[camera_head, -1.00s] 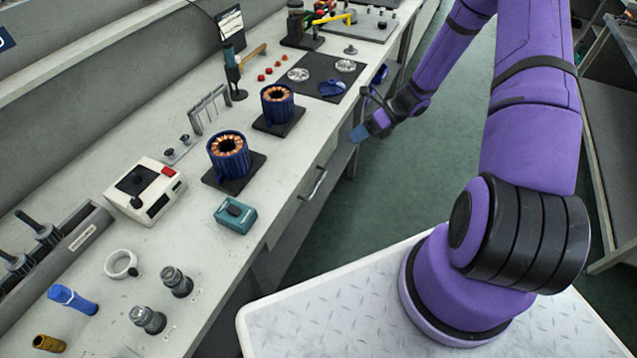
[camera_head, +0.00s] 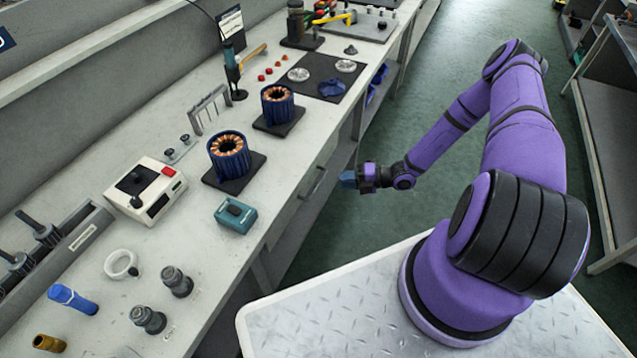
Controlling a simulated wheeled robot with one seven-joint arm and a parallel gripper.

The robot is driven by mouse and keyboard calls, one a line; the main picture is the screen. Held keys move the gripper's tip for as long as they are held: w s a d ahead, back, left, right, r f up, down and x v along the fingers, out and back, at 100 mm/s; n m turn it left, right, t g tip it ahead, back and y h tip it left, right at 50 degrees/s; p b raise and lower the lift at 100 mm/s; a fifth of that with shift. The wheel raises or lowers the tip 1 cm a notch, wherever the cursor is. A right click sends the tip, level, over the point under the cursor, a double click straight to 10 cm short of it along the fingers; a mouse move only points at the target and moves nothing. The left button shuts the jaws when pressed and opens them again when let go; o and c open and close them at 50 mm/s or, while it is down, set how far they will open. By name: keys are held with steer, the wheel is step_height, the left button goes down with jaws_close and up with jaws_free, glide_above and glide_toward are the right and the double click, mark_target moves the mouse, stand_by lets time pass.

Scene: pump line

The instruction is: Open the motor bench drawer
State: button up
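The motor bench (camera_head: 190,270) runs diagonally along the left. Its drawer (camera_head: 300,207) is in the bench front below the top edge and looks shut. The drawer's bar handle (camera_head: 313,184) shows on that front. My gripper (camera_head: 346,179) is in the aisle to the right of the handle, at about the handle's height in the picture, with a visible gap between them. Its fingertips point left toward the bench front. The fingers are too small to show whether they are open or shut.
Two blue motor stators (camera_head: 229,157) (camera_head: 278,104) stand on dark pads on the bench top. A teal box (camera_head: 235,215) sits near the bench's front edge, above the drawer side. The green aisle floor (camera_head: 420,210) is clear. A grey shelf (camera_head: 612,130) stands at the right.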

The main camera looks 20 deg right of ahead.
mark_target(319, 182)
steer(key=x, duration=0.9)
steer(key=shift+a, duration=0.1)
jaws_close()
